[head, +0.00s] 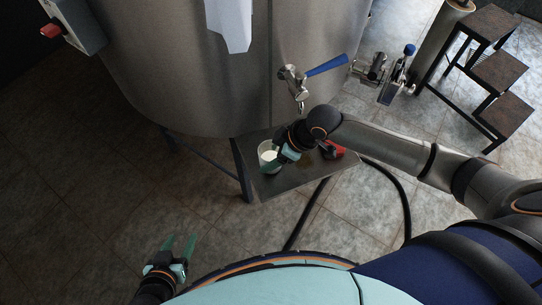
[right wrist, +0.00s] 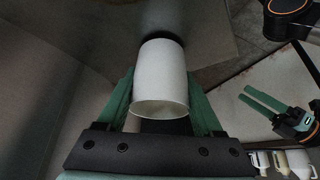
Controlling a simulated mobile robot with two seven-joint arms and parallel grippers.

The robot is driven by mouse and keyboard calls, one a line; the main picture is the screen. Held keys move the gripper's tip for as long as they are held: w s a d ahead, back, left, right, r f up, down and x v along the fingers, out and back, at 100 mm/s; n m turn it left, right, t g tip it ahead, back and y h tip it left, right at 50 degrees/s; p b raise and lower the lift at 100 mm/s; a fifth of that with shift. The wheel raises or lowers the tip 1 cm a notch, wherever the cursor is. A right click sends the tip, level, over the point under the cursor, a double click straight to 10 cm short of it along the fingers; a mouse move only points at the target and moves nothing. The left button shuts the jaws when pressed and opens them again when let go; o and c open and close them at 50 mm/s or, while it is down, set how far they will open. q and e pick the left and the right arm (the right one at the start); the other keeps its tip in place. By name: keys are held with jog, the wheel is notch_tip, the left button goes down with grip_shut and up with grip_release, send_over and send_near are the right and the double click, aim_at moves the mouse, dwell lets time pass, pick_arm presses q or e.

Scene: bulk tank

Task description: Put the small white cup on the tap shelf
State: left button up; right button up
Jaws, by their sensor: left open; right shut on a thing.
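The small white cup (head: 268,153) is at the left part of the metal tap shelf (head: 300,184) in the head view. My right gripper (head: 279,156) is shut on it. In the right wrist view the cup (right wrist: 162,80) sits between the two green fingers. I cannot tell whether its base touches the shelf. The tap (head: 292,82) with a blue handle is on the tank above the shelf. My left gripper (head: 180,249) is open and empty, low at the left over the floor. It also shows in the right wrist view (right wrist: 274,105).
The large steel tank (head: 190,70) stands behind the shelf. A red item (head: 335,149) is at the shelf's right part, partly hidden by my arm. A valve with a blue knob (head: 398,75) and a step stand (head: 497,72) are at the right. A dark hose (head: 400,195) runs below.

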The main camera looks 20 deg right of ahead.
jog(key=shift+f, duration=0.2)
jog(key=o, duration=1.4)
jog(key=p+v, duration=0.2)
jog(key=v, duration=1)
jog(key=shift+r, duration=0.1)
